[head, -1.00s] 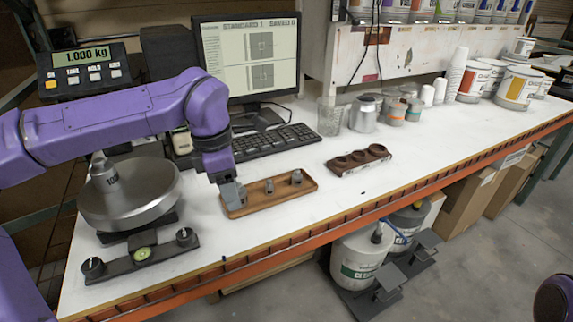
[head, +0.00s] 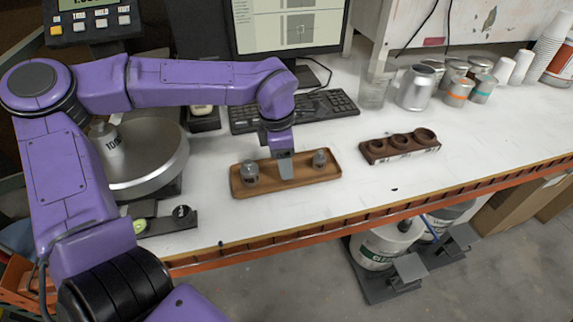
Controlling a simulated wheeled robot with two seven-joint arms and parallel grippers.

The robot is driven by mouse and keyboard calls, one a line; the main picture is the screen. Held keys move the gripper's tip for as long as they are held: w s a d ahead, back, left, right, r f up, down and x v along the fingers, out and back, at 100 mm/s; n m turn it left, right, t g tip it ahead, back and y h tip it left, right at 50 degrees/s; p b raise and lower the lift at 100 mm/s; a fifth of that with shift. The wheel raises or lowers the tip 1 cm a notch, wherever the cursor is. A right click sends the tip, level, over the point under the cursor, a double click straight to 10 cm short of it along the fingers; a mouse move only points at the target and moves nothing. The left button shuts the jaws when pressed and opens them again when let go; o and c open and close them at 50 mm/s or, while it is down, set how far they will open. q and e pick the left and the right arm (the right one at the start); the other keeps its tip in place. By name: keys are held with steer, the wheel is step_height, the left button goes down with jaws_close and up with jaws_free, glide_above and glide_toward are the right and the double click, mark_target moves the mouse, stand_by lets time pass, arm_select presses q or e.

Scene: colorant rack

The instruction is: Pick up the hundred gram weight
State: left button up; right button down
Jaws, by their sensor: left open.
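A brown wooden tray (head: 240,188) lies on the white bench. A small grey metal weight (head: 250,173) stands at its left end and another (head: 320,158) toward its right end. I cannot read marks on either, so I cannot tell which is the hundred gram one. My left gripper (head: 287,172) points down over the middle of the tray, between these two weights. It is open, and its fingers hide that part of the tray and anything between them. My right gripper is out of view.
A larger weight marked "10…" (head: 104,138) stands on the round silver scale pan (head: 145,165) at left. The keyboard (head: 295,112) lies behind the tray. A brown holder with round wells (head: 400,147) is to the right, before several cans.

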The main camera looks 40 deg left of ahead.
arm_select(q)
steer(key=shift+w+f, duration=0.25)
steer(key=shift+f, duration=0.55)
steer(key=shift+s+r, duration=0.2)
steer(key=shift+s, duration=0.2)
steer(key=shift+c, duration=0.4)
steer(key=shift+w, duration=0.15)
jaws_close()
